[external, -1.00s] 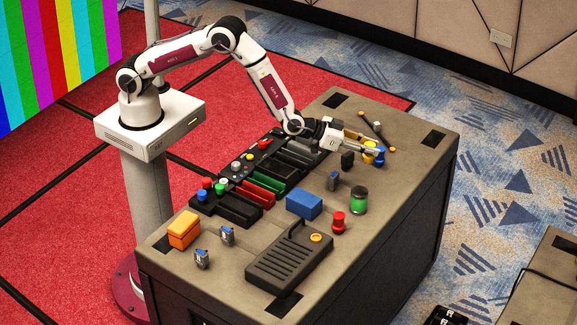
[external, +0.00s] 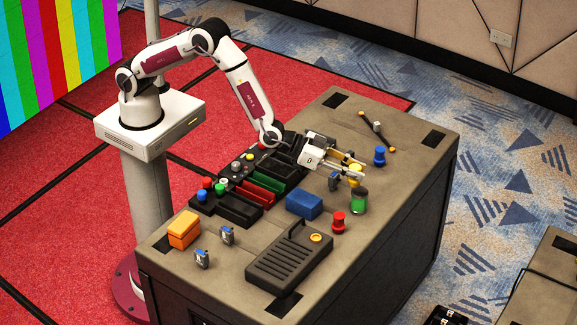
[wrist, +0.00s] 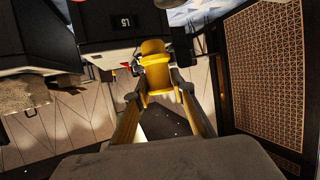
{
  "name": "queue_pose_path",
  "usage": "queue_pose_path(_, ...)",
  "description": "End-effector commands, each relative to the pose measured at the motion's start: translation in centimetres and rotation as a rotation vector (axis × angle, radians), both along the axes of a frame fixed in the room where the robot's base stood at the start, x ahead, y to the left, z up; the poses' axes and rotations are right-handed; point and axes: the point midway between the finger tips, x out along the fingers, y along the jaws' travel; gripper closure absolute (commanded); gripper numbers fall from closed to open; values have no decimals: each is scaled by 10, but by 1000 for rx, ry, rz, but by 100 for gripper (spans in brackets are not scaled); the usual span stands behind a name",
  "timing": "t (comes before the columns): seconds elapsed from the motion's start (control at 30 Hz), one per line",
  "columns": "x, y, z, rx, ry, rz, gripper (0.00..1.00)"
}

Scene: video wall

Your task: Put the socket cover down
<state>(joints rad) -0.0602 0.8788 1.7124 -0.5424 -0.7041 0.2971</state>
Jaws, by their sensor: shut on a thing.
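The socket cover appears to be the yellow rounded piece (external: 356,170) at my fingertips. In the wrist view the yellow piece (wrist: 157,68) sits between both fingers. My gripper (external: 354,167) is shut on it, over the right part of the bench.
The grey bench top (external: 400,170) has free room at the right. A blue box (external: 304,205), a dark slotted case with a handle (external: 290,262), and an orange box (external: 183,230) stand on it. Dark trays (external: 240,208) line its left side. A rod (external: 377,130) lies at the back.

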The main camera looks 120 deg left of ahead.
Motion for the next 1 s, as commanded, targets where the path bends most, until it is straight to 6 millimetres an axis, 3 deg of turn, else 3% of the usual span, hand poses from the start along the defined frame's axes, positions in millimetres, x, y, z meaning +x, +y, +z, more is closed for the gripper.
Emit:
queue_pose_path(0.1, 1, -43, 7, 4, 0, -63, 87)
queue_pose_path(0.37, -9, -131, 18, 11, 1, -201, 87)
queue_pose_path(0.7, -43, -233, 26, 10, 12, -377, 87)
queue_pose_path(0.8, -55, -250, 25, 8, 18, -415, 87)
queue_pose_path(1.0, -65, -252, 18, -10, 25, -431, 87)
